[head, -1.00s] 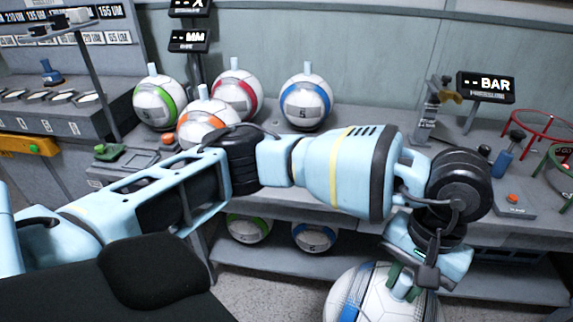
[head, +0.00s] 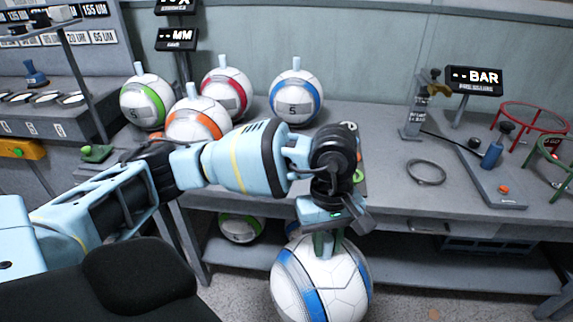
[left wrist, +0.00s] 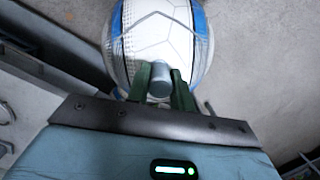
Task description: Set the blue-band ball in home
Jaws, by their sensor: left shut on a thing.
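A white ball with blue bands (head: 322,285) hangs below my left gripper (head: 328,243) in front of the bench. My left gripper is shut on the grey peg at the ball's top. In the left wrist view the ball (left wrist: 150,35) sits beyond the green fingers, and the peg is between them (left wrist: 160,82). Another ball with a blue band (head: 296,97) and a grey peg stands on the bench. I cannot tell which place is home. My right gripper is not in view.
Balls with green (head: 146,103), red (head: 227,92) and orange (head: 198,122) bands stand on the bench. A green-banded ball (head: 241,228) is on the lower shelf. A red ring stand (head: 533,115) and pressure display (head: 473,80) stand at right.

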